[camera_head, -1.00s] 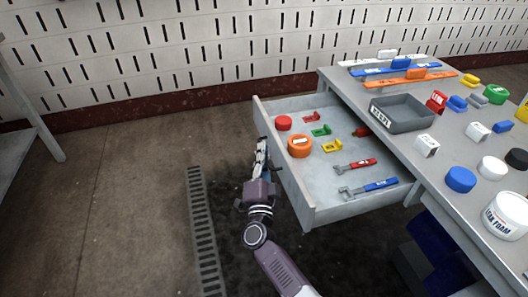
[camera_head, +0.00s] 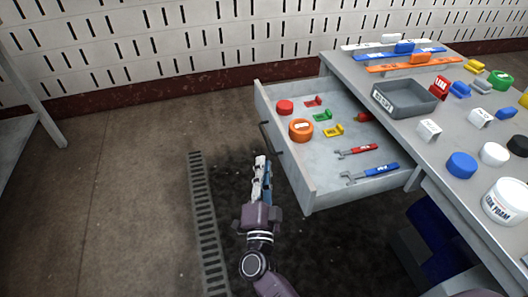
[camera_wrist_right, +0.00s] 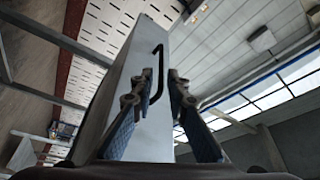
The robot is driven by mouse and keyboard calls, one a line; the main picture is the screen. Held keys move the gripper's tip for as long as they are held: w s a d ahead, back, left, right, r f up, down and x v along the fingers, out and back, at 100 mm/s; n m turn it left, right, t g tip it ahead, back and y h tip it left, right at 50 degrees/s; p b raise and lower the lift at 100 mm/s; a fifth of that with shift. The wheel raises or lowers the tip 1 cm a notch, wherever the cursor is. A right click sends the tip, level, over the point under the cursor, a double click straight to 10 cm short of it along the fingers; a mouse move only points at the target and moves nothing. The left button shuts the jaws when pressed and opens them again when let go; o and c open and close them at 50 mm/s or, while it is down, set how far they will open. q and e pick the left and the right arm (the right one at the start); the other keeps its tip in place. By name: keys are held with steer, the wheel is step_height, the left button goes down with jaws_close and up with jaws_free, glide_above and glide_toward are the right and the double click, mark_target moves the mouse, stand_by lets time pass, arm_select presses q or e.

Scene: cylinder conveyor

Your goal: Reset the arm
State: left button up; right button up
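My right gripper (camera_head: 263,162) stands just in front of the open drawer (camera_head: 310,192), low and to the left of its front panel. In the right wrist view the two fingers (camera_wrist_right: 160,75) are apart with nothing held. The drawer's dark handle (camera_head: 271,138) is free of the gripper, and it also shows beyond the fingertips in the right wrist view (camera_wrist_right: 157,75). My left gripper is not in view.
The drawer holds a red cap (camera_head: 285,107), an orange roll (camera_head: 300,130), small brackets and two wrenches. A grey bin (camera_head: 405,97), white tub (camera_head: 507,202) and several blocks stand on the workbench (camera_head: 440,140). Open floor lies left, with a drain grate (camera_head: 206,235).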

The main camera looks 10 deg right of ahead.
steer(key=shift+v, duration=0.8)
